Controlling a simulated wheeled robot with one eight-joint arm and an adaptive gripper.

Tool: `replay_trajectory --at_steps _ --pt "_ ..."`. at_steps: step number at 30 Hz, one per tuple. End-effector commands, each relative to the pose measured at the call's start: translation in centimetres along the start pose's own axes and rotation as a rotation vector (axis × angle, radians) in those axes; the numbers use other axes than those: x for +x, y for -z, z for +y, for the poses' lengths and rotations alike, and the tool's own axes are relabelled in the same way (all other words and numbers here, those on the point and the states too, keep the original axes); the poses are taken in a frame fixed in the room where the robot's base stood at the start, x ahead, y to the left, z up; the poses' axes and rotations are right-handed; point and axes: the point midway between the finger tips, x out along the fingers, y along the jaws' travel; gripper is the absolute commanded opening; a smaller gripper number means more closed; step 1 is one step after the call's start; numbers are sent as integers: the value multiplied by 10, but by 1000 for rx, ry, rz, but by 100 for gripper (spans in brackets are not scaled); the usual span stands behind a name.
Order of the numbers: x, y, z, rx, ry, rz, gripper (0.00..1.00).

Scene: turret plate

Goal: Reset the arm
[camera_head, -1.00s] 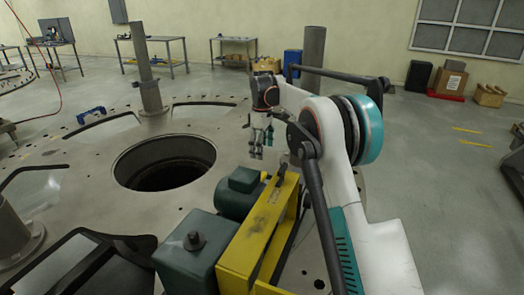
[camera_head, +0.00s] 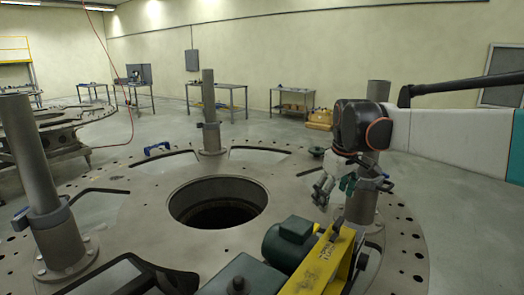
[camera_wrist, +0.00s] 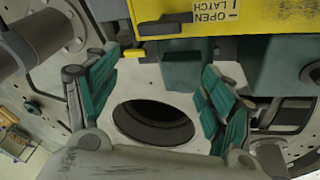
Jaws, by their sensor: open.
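My gripper (camera_head: 338,187) hangs at the end of my arm, right of the middle in the head view. Its fingers are open and apart, with nothing between them. In the wrist view my gripper (camera_wrist: 158,98) shows two green-padded fingers spread wide, with the plate's round hole behind the gap. The turret plate (camera_head: 150,222) is a large grey disc with a dark round hole (camera_head: 218,203) in its middle. My gripper is above the plate, to the right of the hole.
A yellow bracket (camera_head: 322,266) with a green motor (camera_head: 289,243) stands close below my gripper; its label also shows in the wrist view (camera_wrist: 205,17). Grey posts (camera_head: 209,112) rise from the plate. A blue handle (camera_head: 158,148) lies on its far side. Workbenches stand along the back wall.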

Motion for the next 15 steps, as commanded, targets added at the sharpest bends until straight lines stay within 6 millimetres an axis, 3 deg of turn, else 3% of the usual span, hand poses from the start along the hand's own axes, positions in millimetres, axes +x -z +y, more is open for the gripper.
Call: replay_trajectory --at_steps 7,15 --pt "-22 -65 -40 135 -41 77 75" --pt "-24 -138 -86 280 -75 167 75"
